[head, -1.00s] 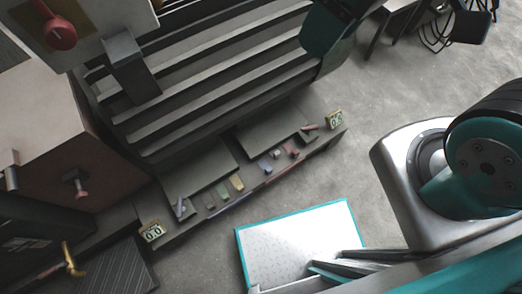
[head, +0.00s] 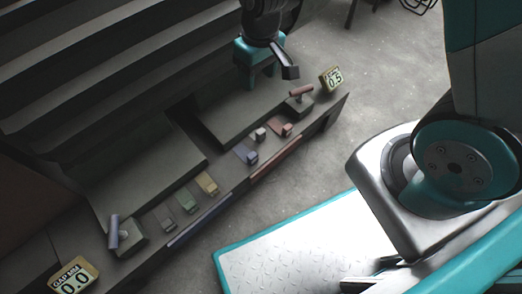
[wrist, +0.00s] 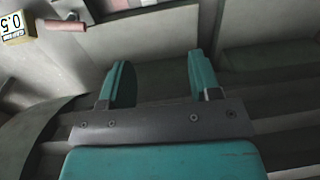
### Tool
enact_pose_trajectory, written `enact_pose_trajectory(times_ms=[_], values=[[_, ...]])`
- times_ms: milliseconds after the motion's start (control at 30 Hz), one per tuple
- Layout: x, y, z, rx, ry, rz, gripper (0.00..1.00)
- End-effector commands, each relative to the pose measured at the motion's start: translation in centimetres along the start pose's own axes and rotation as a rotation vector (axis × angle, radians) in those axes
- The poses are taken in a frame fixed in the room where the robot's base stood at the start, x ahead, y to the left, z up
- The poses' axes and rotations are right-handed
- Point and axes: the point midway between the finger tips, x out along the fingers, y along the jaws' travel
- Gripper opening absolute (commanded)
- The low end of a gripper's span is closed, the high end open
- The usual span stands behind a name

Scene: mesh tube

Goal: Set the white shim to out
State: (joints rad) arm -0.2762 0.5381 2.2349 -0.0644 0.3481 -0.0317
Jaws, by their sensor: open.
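A small pale block, which looks like the white shim (head: 258,135), sits on the right half of the dark ledge between a blue shim (head: 246,153) and a red shim (head: 284,128). I cannot tell its exact setting. My gripper (head: 260,82) is above the ledge, behind the pale block and apart from it. In the wrist view my gripper (wrist: 163,85) shows two teal fingers spread wide with nothing between them. The shims cannot be made out in the wrist view.
A grey shim (head: 163,217), green shim (head: 186,201) and yellow shim (head: 206,183) stand on the left half. A blue handle (head: 114,230) and a red handle (head: 301,91) flank the row. The right gauge (head: 332,79) reads 0.5; the left gauge (head: 74,279) reads 0.0.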

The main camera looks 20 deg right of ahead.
Motion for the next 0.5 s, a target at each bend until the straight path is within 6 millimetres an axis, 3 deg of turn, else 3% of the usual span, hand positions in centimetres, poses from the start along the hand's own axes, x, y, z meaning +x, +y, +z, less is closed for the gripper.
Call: enact_pose_trajectory(times_ms=[33,100,200,500], values=[[4.3,0.6,-0.1,0.005,-0.008,0.013,0.57],[6.9,1.2,-0.3,0.009,-0.015,0.03,0.57],[9.2,1.9,-0.5,0.014,-0.019,0.049,0.57],[12.7,2.4,-0.5,0.016,-0.025,0.06,0.57]])
